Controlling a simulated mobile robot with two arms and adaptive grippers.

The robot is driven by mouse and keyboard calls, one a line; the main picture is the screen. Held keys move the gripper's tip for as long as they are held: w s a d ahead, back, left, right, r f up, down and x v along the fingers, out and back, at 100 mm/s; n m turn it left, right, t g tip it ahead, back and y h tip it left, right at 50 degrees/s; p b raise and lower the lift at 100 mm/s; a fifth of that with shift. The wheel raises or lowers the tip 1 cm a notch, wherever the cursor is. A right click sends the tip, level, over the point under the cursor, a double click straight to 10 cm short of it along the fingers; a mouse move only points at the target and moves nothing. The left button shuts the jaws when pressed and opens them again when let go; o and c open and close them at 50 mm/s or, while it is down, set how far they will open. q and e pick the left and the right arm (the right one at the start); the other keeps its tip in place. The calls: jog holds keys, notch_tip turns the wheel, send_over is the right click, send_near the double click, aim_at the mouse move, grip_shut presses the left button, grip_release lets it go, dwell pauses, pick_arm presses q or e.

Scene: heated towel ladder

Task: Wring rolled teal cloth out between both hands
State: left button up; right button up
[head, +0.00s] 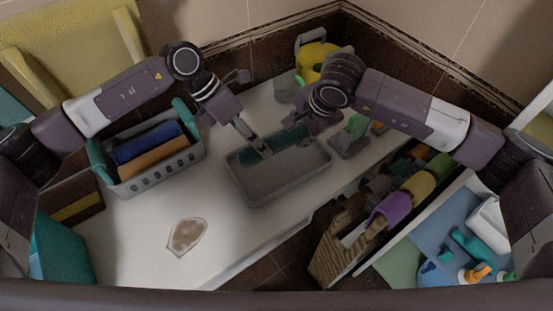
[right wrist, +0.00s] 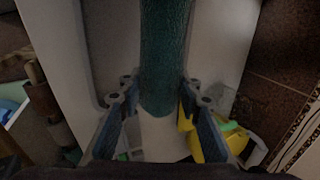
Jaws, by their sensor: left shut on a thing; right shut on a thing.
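The rolled teal cloth (head: 290,147) lies lengthwise over the grey tray (head: 238,184) on the white counter. I cannot tell whether it touches the tray floor. My left gripper (head: 262,150) is shut on its left end. My right gripper (head: 298,124) is at its right end, and its fingers are partly hidden in the head view by the wrist. In the right wrist view the teal roll (right wrist: 165,45) runs between the two fingers of the right gripper (right wrist: 159,92), with its rounded end just past the fingertips.
A grey basket (head: 155,181) with blue and orange rolls stands left. A brown-edged puddle (head: 187,237) lies front left. Behind are a grey cup (head: 286,89) and a yellow can (head: 318,58). A crate (head: 335,255) of rolls is below the counter's right edge.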

pick_arm(q)
jog(key=shift+w+d+r, duration=0.1)
jog(key=shift+d, duration=0.4)
pick_arm(e)
jog(key=shift+d+f, duration=0.1)
jog(key=shift+d, duration=0.55)
pick_arm(q)
jog(key=shift+w+a+f+g+h, duration=0.3)
jog(key=shift+w+g+h, duration=0.1)
jog(key=shift+g, duration=0.1)
pick_arm(e)
jog(key=shift+w+a+f+t+y, duration=0.15)
jog(key=shift+f+t+y, duration=0.15)
jog(key=shift+t, duration=0.2)
jog(key=shift+w, duration=0.1)
pick_arm(q)
jog(key=shift+d+n+g, duration=0.2)
jog(key=shift+n+g, duration=0.1)
jog(key=shift+g, duration=0.1)
pick_arm(e)
jog(key=shift+r+t+y, duration=0.2)
jog(key=shift+t+y, duration=0.2)
jog(key=shift+t, duration=0.1)
pick_arm(q)
jog(key=shift+a+h, duration=0.1)
jog(key=shift+h, duration=0.2)
